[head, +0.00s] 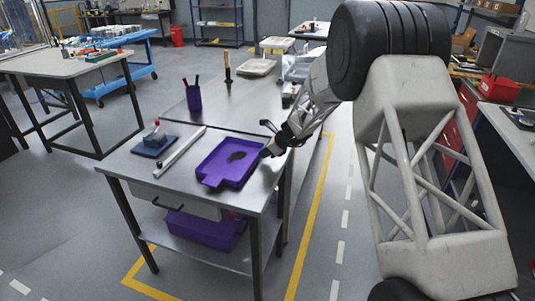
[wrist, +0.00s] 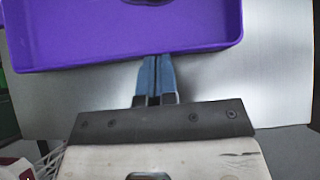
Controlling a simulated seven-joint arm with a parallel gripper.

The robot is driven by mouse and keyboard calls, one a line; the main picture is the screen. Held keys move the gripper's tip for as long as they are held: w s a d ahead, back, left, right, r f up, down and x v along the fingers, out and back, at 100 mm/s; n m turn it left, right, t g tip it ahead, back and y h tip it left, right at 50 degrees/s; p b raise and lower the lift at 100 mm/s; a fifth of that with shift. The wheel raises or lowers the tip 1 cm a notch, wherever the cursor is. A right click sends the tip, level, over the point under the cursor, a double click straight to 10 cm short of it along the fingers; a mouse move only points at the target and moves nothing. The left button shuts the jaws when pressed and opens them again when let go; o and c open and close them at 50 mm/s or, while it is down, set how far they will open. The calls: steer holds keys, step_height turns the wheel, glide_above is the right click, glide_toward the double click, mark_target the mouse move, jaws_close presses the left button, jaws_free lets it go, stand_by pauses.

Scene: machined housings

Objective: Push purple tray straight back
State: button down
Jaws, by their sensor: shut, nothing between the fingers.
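The purple tray (head: 211,165) lies flat on the metal workbench (head: 150,178), near its front, with a handle-like tab pointing to the front. A dark flat piece (head: 237,156) lies inside it. My gripper (head: 266,153) is low at the tray's right side in the head view. In the wrist view, the tray (wrist: 120,45) fills the top of the picture. The blue fingers of my gripper (wrist: 157,58) are shut together and empty, with their tips at the tray's near wall. I cannot tell whether they touch it.
Left of the tray lie a metal bar (head: 180,152) and a blue block with a red knob (head: 153,141). Farther back stand a purple pen cup (head: 194,98) and a dark upright tool (head: 228,70). The bench behind the tray is largely clear. A purple bin (head: 203,230) sits on the lower shelf.

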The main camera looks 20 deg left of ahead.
mark_target(236, 154)
steer(key=a, duration=1.3)
steer(key=shift+a, duration=0.35)
steer(key=shift+s, duration=0.1)
steer(key=shift+d, duration=0.65)
steer(key=d, duration=0.3)
steer(key=shift+d, duration=0.25)
steer(key=v, duration=0.8)
steer(key=shift+v, duration=0.95)
steer(key=shift+r, duration=0.1)
